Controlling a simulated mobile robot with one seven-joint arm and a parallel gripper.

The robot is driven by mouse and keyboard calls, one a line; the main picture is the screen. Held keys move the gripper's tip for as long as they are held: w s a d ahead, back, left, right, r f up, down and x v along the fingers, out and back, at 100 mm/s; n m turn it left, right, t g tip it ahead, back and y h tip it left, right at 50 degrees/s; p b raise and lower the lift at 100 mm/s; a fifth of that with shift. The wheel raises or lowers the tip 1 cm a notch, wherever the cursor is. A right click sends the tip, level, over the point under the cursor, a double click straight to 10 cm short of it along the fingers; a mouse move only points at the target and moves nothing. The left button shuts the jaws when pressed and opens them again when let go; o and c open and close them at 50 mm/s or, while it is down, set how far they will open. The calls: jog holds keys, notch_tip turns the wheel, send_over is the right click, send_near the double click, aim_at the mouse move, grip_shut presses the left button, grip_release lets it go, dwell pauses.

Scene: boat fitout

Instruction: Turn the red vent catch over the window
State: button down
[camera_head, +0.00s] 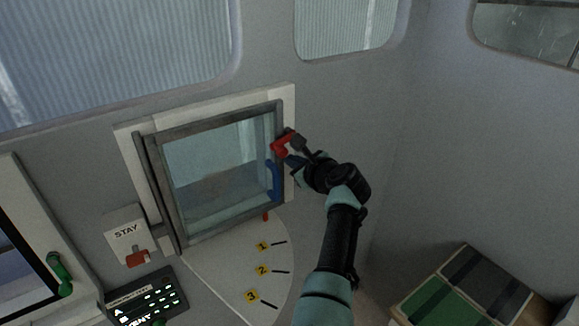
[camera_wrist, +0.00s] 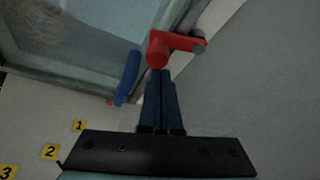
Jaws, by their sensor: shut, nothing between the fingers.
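The red catch (camera_head: 280,146) sits at the upper right edge of the small framed window (camera_head: 215,165). In the wrist view the catch (camera_wrist: 176,45) has a round red hub and a red arm that reaches right to a dark round end. My gripper (camera_head: 292,160) is beside the catch, at the right side of the window. In the wrist view my gripper's fingers (camera_wrist: 161,78) are together, with their tips just below the red hub. Nothing shows between them. I cannot tell whether the tips touch the catch.
A blue handle (camera_head: 274,181) is on the window's right edge, close to my fingers. Below are a plate with numbered yellow tags (camera_head: 262,270) and a STAY plate (camera_head: 127,231) with a red piece. A box with green and dark panels (camera_head: 466,290) stands at lower right.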

jog(key=shift+f, duration=0.1)
jog(key=s+d+b, duration=0.2)
jog(key=s+d, duration=0.3)
jog(key=s, duration=0.2)
jog(key=shift+s+d, duration=0.35)
dwell(0.5)
jog(key=shift+r, duration=0.2)
